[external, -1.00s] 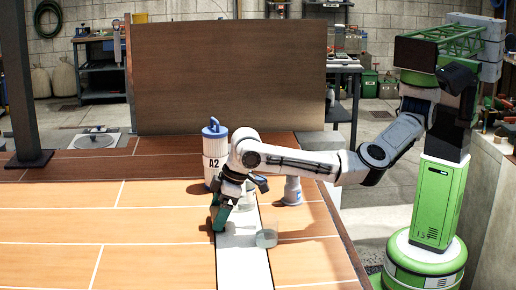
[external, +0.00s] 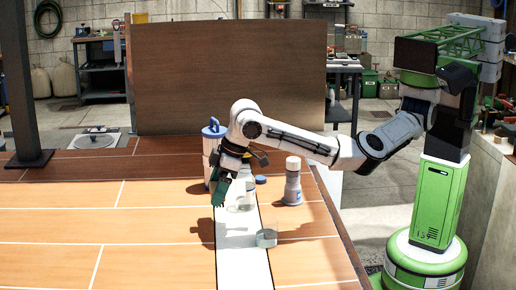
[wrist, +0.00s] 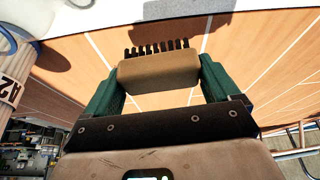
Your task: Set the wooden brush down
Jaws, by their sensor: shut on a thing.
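My gripper (wrist: 160,78), with dark green fingers, is shut on the wooden brush (wrist: 158,72). The brush has a tan wooden body and a row of dark bristles, which point away from the palm in the wrist view. In the external view my gripper (external: 221,190) hangs above the tabletop near the left edge of the white strip (external: 243,262). The brush is not clearly made out there. A shadow lies on the wood below and left of the gripper, apart from the fingers.
A white canister with a blue lid (external: 213,130) stands just behind my gripper. The wooden surface (external: 90,225) to the left is clear.

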